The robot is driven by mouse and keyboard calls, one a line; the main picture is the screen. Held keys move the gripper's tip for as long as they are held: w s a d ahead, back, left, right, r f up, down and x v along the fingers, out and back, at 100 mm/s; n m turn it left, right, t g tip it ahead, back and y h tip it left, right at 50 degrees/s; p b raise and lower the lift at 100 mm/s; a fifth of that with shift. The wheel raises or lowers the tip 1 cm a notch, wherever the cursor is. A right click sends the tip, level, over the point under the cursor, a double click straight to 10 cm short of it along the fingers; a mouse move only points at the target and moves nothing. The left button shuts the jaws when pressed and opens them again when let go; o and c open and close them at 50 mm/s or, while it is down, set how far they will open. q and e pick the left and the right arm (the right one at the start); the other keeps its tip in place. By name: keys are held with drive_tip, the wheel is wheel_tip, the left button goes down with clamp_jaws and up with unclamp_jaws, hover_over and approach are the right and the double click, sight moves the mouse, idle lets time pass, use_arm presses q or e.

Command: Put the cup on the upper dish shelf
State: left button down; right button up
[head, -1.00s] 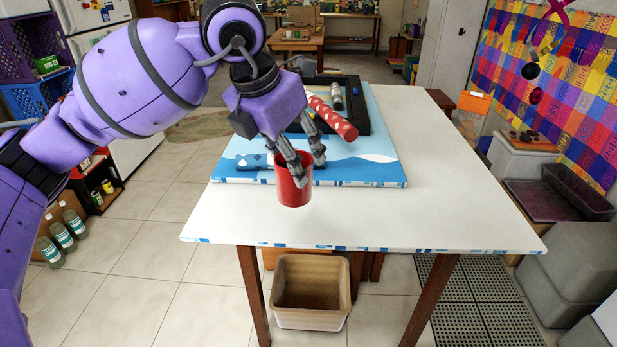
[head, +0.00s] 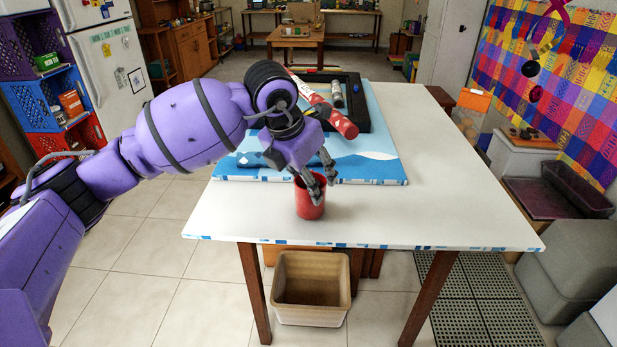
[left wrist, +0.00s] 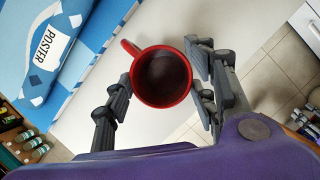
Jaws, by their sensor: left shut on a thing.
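A red cup (head: 309,208) is at the near part of the white table, in front of the blue printed board. My left gripper (head: 318,188) is shut on the cup from above. In the left wrist view the cup (left wrist: 163,82) is upright, its dark inside facing the camera and its handle pointing up-left. The fingers of the gripper (left wrist: 160,80) lie on either side of it. I cannot tell whether the cup's base touches the table. My right gripper is not in view. I cannot make out the upper dish shelf.
The table's right side is clear. A beige bin (head: 313,315) stands under the front edge.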

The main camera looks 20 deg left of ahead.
use_arm(q)
drive_tip(key=shift+f, duration=0.1)
drive_tip(key=c, duration=0.7)
unclamp_jaws()
drive_tip(key=shift+c, duration=0.2)
drive_tip(key=shift+r, duration=0.3)
drive_tip(key=v, duration=1.1)
drive_tip(key=shift+s+r, duration=0.2)
drive_tip(key=shift+r, duration=0.1)
